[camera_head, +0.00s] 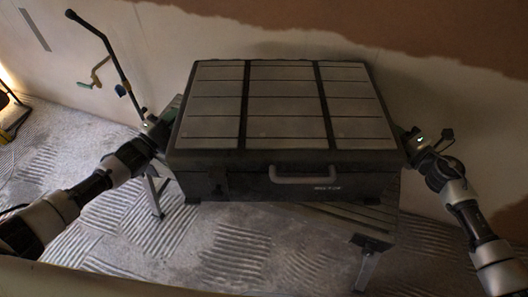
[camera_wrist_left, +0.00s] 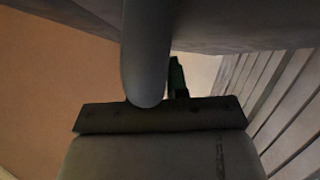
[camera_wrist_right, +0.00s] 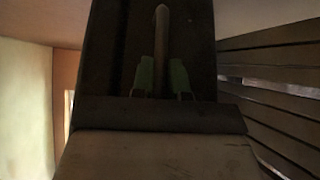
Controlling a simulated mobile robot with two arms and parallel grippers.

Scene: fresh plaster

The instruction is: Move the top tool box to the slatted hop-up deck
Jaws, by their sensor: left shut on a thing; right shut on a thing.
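The tool box (camera_head: 283,115) is a large dark case with a grey panelled lid and a front handle (camera_head: 305,175). It is level, above the slatted hop-up deck (camera_head: 350,222), whose front right part shows below it. I cannot tell whether the box touches the deck. My left gripper (camera_head: 160,128) is shut on the box's left side; the left wrist view shows a grey bar (camera_wrist_left: 147,50) at the jaws. My right gripper (camera_head: 408,145) is shut on the right side; the right wrist view shows green fingertips (camera_wrist_right: 162,77) around a side handle (camera_wrist_right: 162,40). No second tool box shows.
The deck stands on folding metal legs (camera_head: 367,268) on a floor with ridged, plaster-marked sheeting (camera_head: 240,255). A half-plastered wall (camera_head: 420,50) is close behind. A dark pole (camera_head: 105,55) rises behind the left gripper. A yellow item (camera_head: 12,125) lies at the far left.

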